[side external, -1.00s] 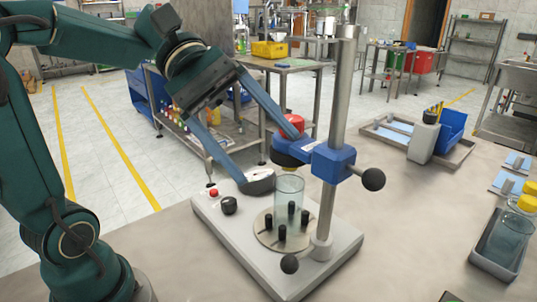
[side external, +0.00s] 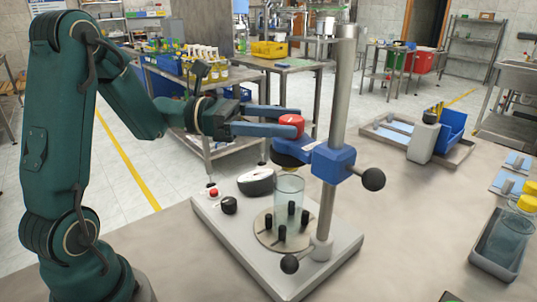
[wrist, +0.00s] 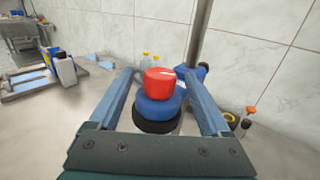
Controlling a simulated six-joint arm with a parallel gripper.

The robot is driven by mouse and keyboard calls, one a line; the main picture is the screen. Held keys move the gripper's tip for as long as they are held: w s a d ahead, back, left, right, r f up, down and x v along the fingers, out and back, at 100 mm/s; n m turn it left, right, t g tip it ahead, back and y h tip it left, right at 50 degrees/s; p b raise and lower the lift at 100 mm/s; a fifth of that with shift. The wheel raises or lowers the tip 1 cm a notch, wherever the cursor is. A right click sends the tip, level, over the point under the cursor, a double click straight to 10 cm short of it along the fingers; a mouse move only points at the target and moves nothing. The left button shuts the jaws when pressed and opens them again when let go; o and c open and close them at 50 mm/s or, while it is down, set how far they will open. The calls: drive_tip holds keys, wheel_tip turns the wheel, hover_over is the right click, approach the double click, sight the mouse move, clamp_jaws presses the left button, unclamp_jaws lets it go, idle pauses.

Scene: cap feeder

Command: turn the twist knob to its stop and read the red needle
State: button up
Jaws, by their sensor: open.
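The red twist knob (side external: 291,124) sits on top of the blue head (side external: 316,157) clamped to the upright post. In the wrist view the red knob (wrist: 160,82) has a white mark on top and stands above a blue collar (wrist: 158,108). My gripper (side external: 291,121) is open and level, with one finger on either side of the knob. The wrist view shows gaps between the knob and both fingers of my gripper (wrist: 160,75). A round dial (side external: 257,181) with a pale face sits on the base; its needle is too small to read.
The grey base (side external: 340,257) carries a clear jar (side external: 289,189) among black pegs, a black knob (side external: 229,205) and a red button (side external: 213,192). The steel post (side external: 341,100) rises right of the head, with a black ball handle (side external: 373,180). A tray (side external: 492,262) with bottles stands at right.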

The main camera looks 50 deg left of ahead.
drive_tip(key=shift+x, duration=1)
clamp_jaws()
drive_tip(key=shift+m+g+h, duration=1.3)
drive_tip(key=shift+m+g, duration=0.3)
drive_tip(key=shift+g, duration=0.6)
unclamp_jaws()
drive_tip(key=shift+s, duration=0.1)
